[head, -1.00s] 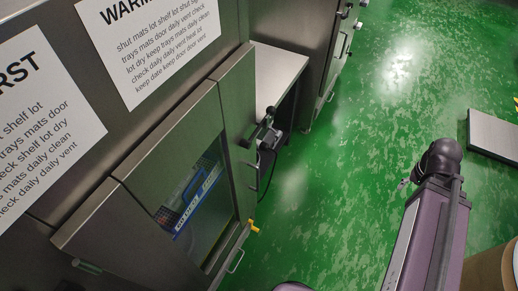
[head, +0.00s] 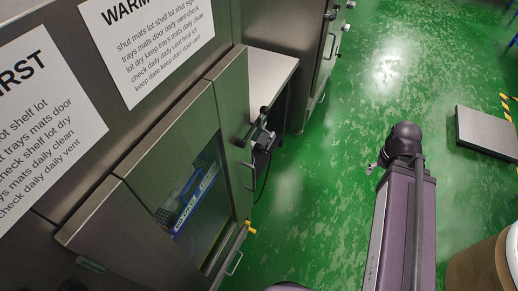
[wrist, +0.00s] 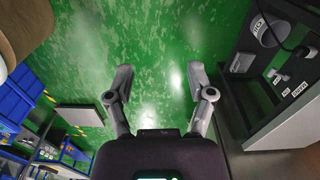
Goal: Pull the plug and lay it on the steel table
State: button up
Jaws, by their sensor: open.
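My gripper (wrist: 160,70) is open and empty, its two fingers apart above the green floor in the wrist view. At the right of that view a black cable runs to a small dark end (wrist: 301,51) beside a grey housing; this may be the plug, but it is too small to be sure. My gripper is well apart from it. In the head view a dark fitting with a hanging cable (head: 263,138) sits by the cabinets. A pale steel top (head: 272,72) behind it may be the steel table; its surface looks bare.
A steel cabinet with a glass door (head: 190,190) fills the left of the head view. A low grey platform (head: 487,131) stands on the floor at right, with a drum (head: 485,268) nearer. Blue bins (wrist: 15,100) show in the wrist view. Open green floor lies between.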

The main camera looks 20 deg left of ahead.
jog(key=t+y+b, duration=0.1)
jog(key=y+b, duration=1.7)
jog(key=b, duration=3)
send_near(260, 148)
jog(key=shift+w+a+f+m, duration=0.2)
jog(key=shift+a+f, duration=0.2)
jog(key=shift+w+a+f+m, duration=0.2)
jog(key=shift+a+f, duration=0.2)
jog(key=shift+a, duration=0.15)
jog(key=shift+w+a, duration=0.15)
jog(key=shift+a, duration=2)
jog(key=shift+w+a, duration=0.2)
jog(key=shift+a, duration=1.95)
